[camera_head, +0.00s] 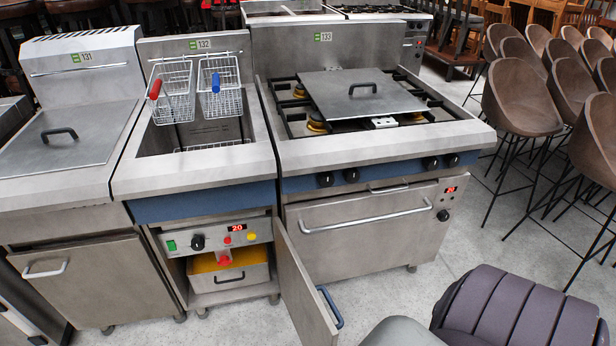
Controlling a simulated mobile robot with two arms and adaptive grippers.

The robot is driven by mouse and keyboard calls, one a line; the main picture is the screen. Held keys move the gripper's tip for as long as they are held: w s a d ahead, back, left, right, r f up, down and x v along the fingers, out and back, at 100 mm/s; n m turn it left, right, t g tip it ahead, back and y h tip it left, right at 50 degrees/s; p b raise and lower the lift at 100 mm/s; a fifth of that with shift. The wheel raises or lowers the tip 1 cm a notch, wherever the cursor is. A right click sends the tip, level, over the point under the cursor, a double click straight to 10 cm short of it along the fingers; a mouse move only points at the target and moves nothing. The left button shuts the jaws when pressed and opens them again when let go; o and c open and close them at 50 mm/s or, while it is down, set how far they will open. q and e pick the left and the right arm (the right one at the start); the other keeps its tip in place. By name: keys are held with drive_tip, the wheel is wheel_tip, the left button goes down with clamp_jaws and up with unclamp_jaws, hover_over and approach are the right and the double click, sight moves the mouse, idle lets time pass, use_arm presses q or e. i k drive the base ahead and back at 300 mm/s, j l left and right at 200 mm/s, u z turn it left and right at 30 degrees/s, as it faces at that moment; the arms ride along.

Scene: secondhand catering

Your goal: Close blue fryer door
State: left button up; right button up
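The blue fryer (205,202), tagged 132, stands between two other units and has a blue front band. Its door (304,285) stands wide open, swung out toward the front on its right side. The door's blue handle (331,307) is on the outer face near the free edge. The open cabinet (228,270) shows a control panel (215,238) with a red 20 display, a red valve and a metal container with yellow inside.
A range with oven (365,235), tagged 133, stands right of the fryer, its oven door shut. A lidded unit (70,140), tagged 131, stands left with its door shut. Brown stools (520,100) fill the right.

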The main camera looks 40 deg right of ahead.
sight(313, 322)
drive_tip(key=k+l, duration=0.1)
drive_tip(key=l, duration=0.4)
drive_tip(key=k+l, duration=0.1)
drive_tip(key=l, duration=0.45)
drive_tip(key=k+l, duration=0.1)
drive_tip(key=l, duration=0.4)
drive_tip(key=k+l, duration=0.1)
drive_tip(key=l, duration=0.4)
